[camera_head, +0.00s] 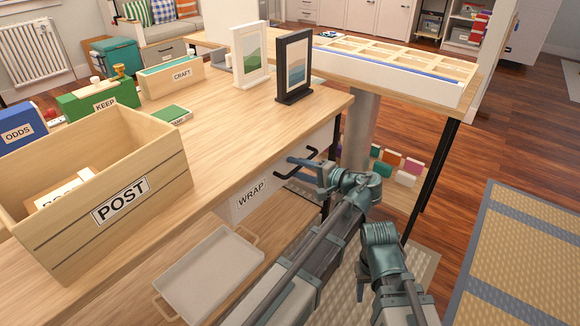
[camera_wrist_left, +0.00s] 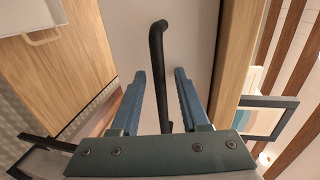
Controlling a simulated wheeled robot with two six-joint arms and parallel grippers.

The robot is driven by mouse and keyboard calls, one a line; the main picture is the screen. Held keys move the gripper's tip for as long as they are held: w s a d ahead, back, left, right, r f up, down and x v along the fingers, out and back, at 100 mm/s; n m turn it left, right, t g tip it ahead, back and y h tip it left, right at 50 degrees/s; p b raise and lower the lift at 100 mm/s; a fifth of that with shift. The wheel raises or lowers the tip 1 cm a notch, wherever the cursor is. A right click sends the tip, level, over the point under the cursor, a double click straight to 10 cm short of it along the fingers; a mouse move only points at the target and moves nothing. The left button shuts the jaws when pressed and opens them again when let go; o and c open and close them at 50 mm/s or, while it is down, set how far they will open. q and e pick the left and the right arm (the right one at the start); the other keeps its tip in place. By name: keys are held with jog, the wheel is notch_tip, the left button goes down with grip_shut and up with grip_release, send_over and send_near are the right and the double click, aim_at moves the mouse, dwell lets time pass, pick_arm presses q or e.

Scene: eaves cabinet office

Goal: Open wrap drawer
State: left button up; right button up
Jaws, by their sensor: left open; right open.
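The wrap drawer (camera_head: 236,211) has a white front with a WRAP label, set under the wooden tabletop. It looks shut. Its black bar handle (camera_head: 296,160) stands out from the front. My left gripper (camera_head: 303,172) is at the handle. In the left wrist view the handle (camera_wrist_left: 157,60) runs between the two spread blue fingers of my left gripper (camera_wrist_left: 160,75), with gaps on both sides. My right gripper (camera_head: 361,278) is low, right of the left arm, away from the drawer, and holds nothing that I can see; its fingers are partly hidden.
The tabletop holds a POST crate (camera_head: 150,200), a KEEP box (camera_head: 95,103), a CRAFT box (camera_head: 172,82) and two picture frames (camera_head: 293,68). A pale tray (camera_head: 210,275) lies below the drawer. Another table (camera_head: 440,108) stands behind at right.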

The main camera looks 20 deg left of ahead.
pick_arm(q)
jog(key=shift+c, duration=0.2)
grip_shut()
dwell(1.1)
